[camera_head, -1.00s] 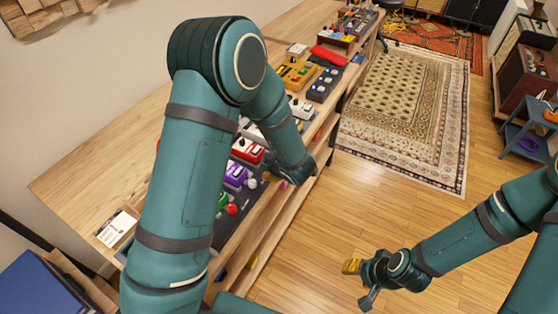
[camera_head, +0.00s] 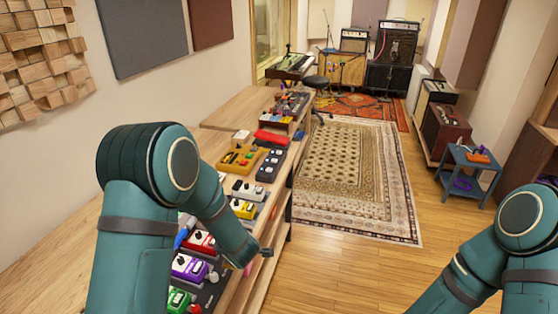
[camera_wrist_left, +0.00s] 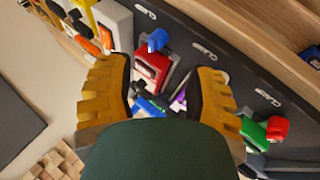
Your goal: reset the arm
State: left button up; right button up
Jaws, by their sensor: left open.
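My left arm (camera_head: 135,215) comes in from the left over the pedal table in the head view. Its gripper (camera_head: 266,252) is mostly hidden behind the forearm, near the table's front edge. In the left wrist view the left gripper (camera_wrist_left: 160,85) is open, with its yellow fingers well apart. A red pedal (camera_wrist_left: 152,70), blue plugs (camera_wrist_left: 157,40) and part of a purple pedal show between and beyond the fingers; no held thing is visible. My right arm (camera_head: 500,260) is at the lower right of the head view; its gripper is out of frame.
The wooden table (camera_head: 60,245) holds several pedals, including a purple one (camera_head: 188,267) and a yellow one (camera_head: 240,158). A patterned rug (camera_head: 360,170) and clear wood floor (camera_head: 345,270) lie to the right. A blue side table (camera_head: 470,165) stands beyond.

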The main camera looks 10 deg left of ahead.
pick_arm(q)
jog(key=s+d+f+m+g+h, duration=0.2)
jog(key=s+d+f+m+h, duration=0.2)
jog(key=s+m, duration=0.4)
jog(key=s+d+f+m+g+h, duration=0.2)
jog(key=s+d+f+m+h, duration=0.2)
jog(key=s, duration=0.8)
jog(key=d+f+m, duration=0.2)
jog(key=d+m, duration=0.2)
jog(key=d, duration=0.1)
jog(key=shift+f+m+b, duration=0.3)
jog(key=shift+f, duration=0.05)
